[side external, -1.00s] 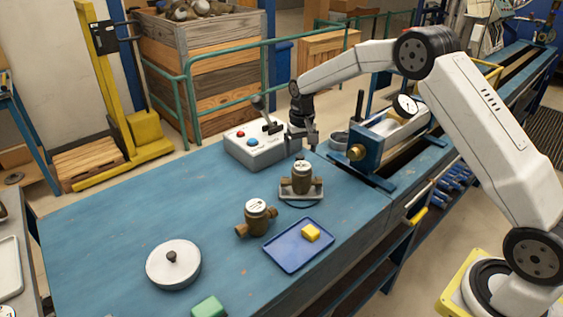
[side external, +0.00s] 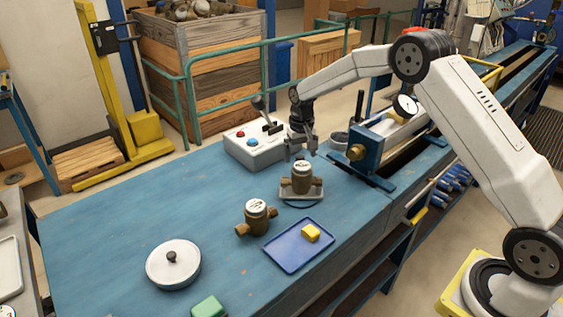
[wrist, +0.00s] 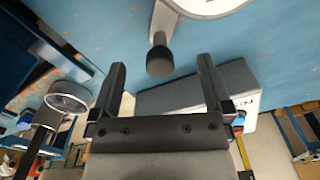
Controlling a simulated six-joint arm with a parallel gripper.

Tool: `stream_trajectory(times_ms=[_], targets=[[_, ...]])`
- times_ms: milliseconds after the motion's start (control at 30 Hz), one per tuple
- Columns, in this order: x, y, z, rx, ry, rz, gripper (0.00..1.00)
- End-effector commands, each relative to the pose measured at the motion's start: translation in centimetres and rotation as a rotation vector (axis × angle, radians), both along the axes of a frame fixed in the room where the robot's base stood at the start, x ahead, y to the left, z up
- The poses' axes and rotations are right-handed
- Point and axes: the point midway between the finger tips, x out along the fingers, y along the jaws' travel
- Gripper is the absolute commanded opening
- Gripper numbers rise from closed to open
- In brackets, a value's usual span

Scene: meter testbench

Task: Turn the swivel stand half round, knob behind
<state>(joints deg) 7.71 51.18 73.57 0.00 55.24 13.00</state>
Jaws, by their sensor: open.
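The swivel stand (side external: 316,194) is a low grey plate on the blue bench, carrying a brown meter with a white face (side external: 302,171). In the wrist view, a pale round part of the stand (wrist: 207,7) shows at the top edge, with a short arm ending in a dark knob (wrist: 160,62). The knob is on the stand's far side, towards my gripper. My gripper (side external: 302,152) is open behind the meter. In the wrist view its fingers (wrist: 161,70) stand on either side of the knob, with gaps on both sides. The meter itself is not visible there.
A grey control box (side external: 258,150) with red and blue buttons stands close on the left. A blue clamp fixture (side external: 368,150) is at the right. A second meter (side external: 257,216), a blue tray (side external: 296,250) and a white round lid (side external: 172,268) are in front.

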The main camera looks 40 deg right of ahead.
Motion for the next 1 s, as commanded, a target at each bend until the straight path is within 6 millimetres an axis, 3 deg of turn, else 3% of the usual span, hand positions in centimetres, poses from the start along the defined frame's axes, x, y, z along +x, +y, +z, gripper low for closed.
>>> stream_trajectory(times_ms=[67, 133, 1000], targets=[[0.0, 0.0, 0.0, 0.000, 0.000, 0.000, 1.00], [0.0, 0.0, 0.0, 0.000, 0.000, 0.000, 0.91], [0.8, 1.2, 0.0, 0.000, 0.001, 0.000, 0.91]])
